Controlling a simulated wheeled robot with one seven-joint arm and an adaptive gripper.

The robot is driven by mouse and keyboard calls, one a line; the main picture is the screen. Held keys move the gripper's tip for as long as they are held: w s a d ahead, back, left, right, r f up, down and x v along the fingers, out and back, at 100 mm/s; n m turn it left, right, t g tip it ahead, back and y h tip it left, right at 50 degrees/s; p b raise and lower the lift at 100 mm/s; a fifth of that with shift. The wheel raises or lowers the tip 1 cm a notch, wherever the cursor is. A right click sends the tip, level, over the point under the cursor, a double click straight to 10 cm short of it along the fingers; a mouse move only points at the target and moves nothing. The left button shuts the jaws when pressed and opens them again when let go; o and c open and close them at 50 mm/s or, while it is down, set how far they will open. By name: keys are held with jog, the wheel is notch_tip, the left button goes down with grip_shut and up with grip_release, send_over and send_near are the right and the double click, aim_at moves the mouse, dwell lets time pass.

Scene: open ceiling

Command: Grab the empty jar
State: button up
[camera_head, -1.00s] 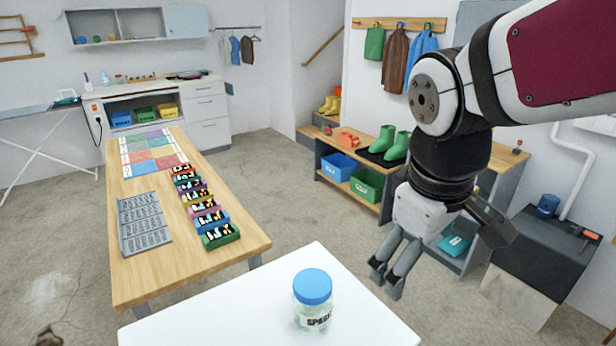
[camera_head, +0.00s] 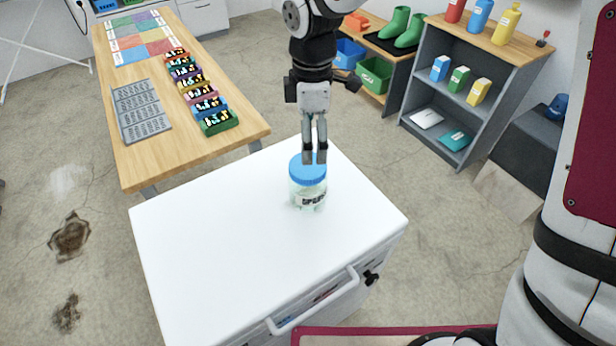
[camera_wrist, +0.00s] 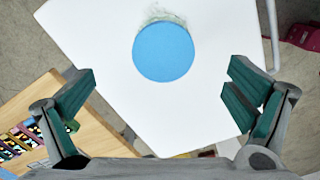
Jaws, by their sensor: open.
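The clear jar (camera_head: 307,194) with a blue lid and a dark-lettered label stands upright on the white cabinet top (camera_head: 220,235). It looks empty, though the label hides part of it. In the wrist view its blue lid (camera_wrist: 164,52) lies ahead of and between the spread fingers. My gripper (camera_head: 315,158) points down at the jar's lid and overlaps it in the head view. In the wrist view my gripper (camera_wrist: 160,100) is open, with nothing between its fingers. I cannot tell the exact height of the fingertips above the lid.
A wooden table (camera_head: 160,165) with a grey tray (camera_head: 141,110) and several coloured boxes stands to the left. Shelves with bottles (camera_head: 480,15) and cartons stand at the right. The cabinet has a front handle (camera_head: 315,303). Its top is otherwise clear.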

aim_at(308, 180)
notch_tip(308, 180, down, 8)
jog(key=shift+r, duration=0.1)
jog(key=shift+s+a+f, duration=0.15)
jog(key=shift+a+f, duration=0.05)
jog(key=shift+f, duration=1.15)
jog(key=shift+s+a+f, duration=0.15)
jog(key=shift+f, duration=1.2)
jog(key=c, duration=1.5)
